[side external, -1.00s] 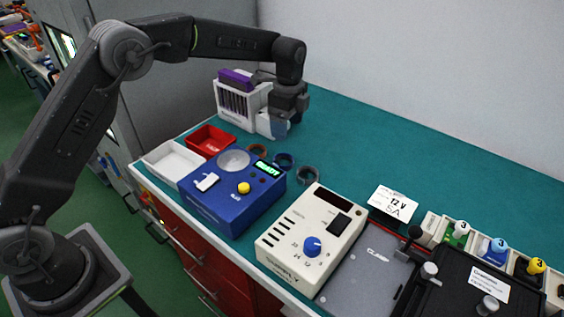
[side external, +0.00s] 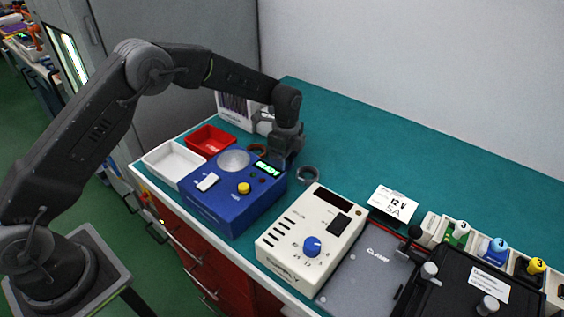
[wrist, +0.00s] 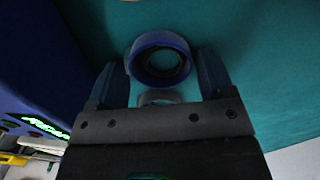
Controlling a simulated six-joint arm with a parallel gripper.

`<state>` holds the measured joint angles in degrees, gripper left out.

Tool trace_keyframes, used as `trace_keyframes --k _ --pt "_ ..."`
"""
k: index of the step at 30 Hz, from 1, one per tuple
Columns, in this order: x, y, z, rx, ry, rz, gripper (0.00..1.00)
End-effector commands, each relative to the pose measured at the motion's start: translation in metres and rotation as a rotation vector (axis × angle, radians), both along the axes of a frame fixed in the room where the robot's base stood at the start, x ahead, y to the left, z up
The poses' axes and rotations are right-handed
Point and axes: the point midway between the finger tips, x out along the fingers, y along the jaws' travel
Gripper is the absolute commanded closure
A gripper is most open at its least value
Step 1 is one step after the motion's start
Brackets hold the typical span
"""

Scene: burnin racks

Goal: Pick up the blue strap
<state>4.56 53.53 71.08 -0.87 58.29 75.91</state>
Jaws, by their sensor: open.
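The blue strap (wrist: 145,42) is a small rolled ring lying on the teal bench top. In the wrist view it sits between the tips of my open gripper (wrist: 158,60), with a gap on each side. In the side view my gripper (side external: 281,160) is low over the bench beside the blue box and hides the strap. A grey strap ring (side external: 308,174) lies to its right; in the wrist view a grey ring (wrist: 158,96) is partly hidden by the gripper body. A brown strap ring (side external: 257,150) lies to the left.
A blue box with a lit display (side external: 225,205) stands close to the gripper. Red (side external: 211,138) and white (side external: 172,162) trays stand behind it at left. A cream power unit (side external: 310,240) stands in front. The teal bench toward the wall is clear.

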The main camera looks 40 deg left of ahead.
Motion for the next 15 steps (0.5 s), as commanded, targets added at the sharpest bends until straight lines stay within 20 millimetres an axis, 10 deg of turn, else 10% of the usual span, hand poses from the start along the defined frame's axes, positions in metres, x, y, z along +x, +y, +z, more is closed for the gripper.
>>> trace_keyframes --k 15 --pt "0.0003 -0.0001 0.0009 0.000 -0.001 0.000 0.58"
